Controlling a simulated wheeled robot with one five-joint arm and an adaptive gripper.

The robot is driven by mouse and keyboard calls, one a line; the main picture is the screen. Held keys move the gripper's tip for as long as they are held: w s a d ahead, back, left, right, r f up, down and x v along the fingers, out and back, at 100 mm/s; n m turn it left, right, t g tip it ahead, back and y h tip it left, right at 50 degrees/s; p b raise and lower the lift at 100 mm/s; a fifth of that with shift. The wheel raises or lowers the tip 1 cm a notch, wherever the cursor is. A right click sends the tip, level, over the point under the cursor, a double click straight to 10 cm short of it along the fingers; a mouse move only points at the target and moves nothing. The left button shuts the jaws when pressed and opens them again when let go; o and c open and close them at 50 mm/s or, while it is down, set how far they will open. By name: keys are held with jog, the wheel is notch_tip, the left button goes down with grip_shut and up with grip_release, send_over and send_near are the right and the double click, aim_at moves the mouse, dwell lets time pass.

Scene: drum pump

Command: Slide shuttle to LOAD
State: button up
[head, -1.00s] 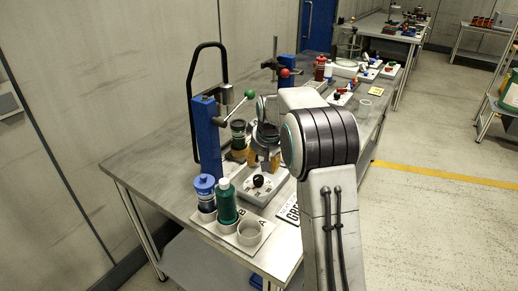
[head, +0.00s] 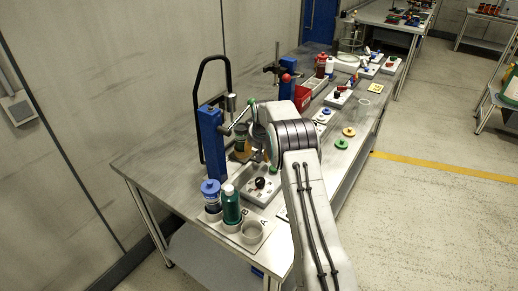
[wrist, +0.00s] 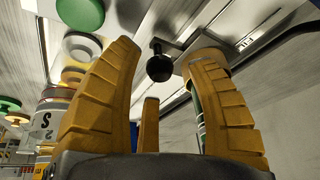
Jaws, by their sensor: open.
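My gripper (wrist: 155,110) is open, its yellow ribbed fingers spread with nothing between the pads. A round black knob on a short stem (wrist: 159,65) shows beyond and between the fingertips, apart from them. In the head view, a black knob (head: 260,183) stands on a pale plate (head: 254,197) in front of the blue column (head: 211,145). I cannot tell for certain that this is the shuttle, and no LOAD mark is readable. My forearm and wrist hide most of the gripper and the area right of the plate in the head view.
A holder (head: 222,228) with a blue-capped jar (head: 210,190), a green bottle (head: 231,206) and an empty cup (head: 252,232) stands at the near end of the bench. A labelled jar (wrist: 52,120) is close left of the fingers. A red bin (head: 302,98) stands farther back.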

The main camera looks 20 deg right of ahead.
jog(key=shift+x, duration=0.85)
grip_shut()
dwell(0.3)
